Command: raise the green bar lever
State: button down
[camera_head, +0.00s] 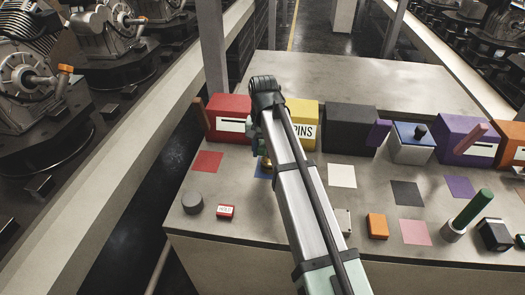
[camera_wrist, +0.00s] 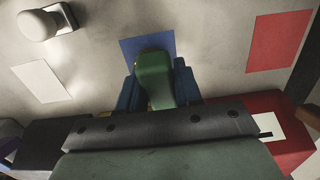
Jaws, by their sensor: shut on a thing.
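My gripper (camera_wrist: 157,88) has its blue fingers closed on both sides of a green bar lever (camera_wrist: 154,72) in the wrist view. The lever's rounded end shows above a blue patch on the bench. In the head view the arm hides most of the gripper and the lever. The lever is at the front of the yellow box labelled "PINS" (camera_head: 303,125), though its mount is hidden. A separate green cylinder (camera_head: 473,206) stands tilted in a grey base at the right of the bench.
A red box (camera_head: 229,107) stands left of the yellow box, a black box (camera_head: 349,125) right of it. Blue-white and purple boxes continue right. A grey knob (camera_head: 192,203), red block (camera_head: 226,212) and orange block (camera_head: 376,226) sit along the front. Coloured patches lie flat between.

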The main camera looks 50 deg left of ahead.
aim_at(263, 143)
jog(key=shift+w+a+r+g+h, duration=0.1)
jog(key=shift+a+r+g+h, duration=0.05)
jog(key=shift+r+g+h, duration=0.25)
jog(key=c, duration=0.8)
grip_release()
jog(key=shift+c, duration=0.2)
jog(key=shift+w+a+r, duration=0.1)
jog(key=shift+r, duration=1.15)
jog(key=shift+w+a+r, duration=0.1)
jog(key=shift+w+r, duration=0.05)
jog(key=shift+r, duration=1.1)
jog(key=shift+w+a+r, duration=0.1)
jog(key=shift+r, duration=1.15)
